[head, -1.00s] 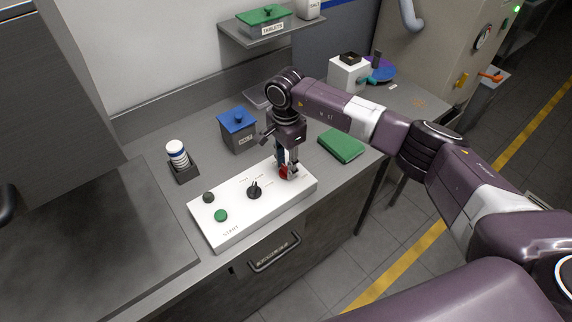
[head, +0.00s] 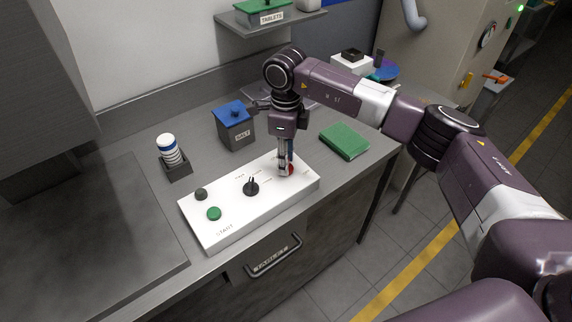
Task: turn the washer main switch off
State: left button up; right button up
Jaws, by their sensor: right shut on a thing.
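The white washer control panel (head: 235,222) lies on the grey counter. It bears a green START button (head: 214,214), a dark knob (head: 201,194), a black rotary selector (head: 251,187) and, at its right end, the red main switch (head: 290,171). My right gripper (head: 286,169) points down at the red switch, its fingers shut on it. The fingers hide most of the switch, so its exact angle cannot be told. My left gripper is not in view.
A blue-lidded SALT box (head: 236,131) stands behind the panel. A green pad (head: 345,142) lies right of it. A holder with a white and blue stack (head: 173,157) stands left. A shelf (head: 270,27) with a TABLETS box (head: 263,13) hangs above.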

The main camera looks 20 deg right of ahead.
jog(key=m+b, duration=0.2)
jog(key=m, duration=0.2)
jog(key=shift+w, duration=0.1)
jog(key=shift+m+b, duration=0.9)
jog(key=shift+m, duration=0.9)
jog(key=shift+r, duration=0.1)
jog(key=o, duration=1.2)
jog(key=shift+c, duration=0.2)
notch_tip(320, 180, up, 12)
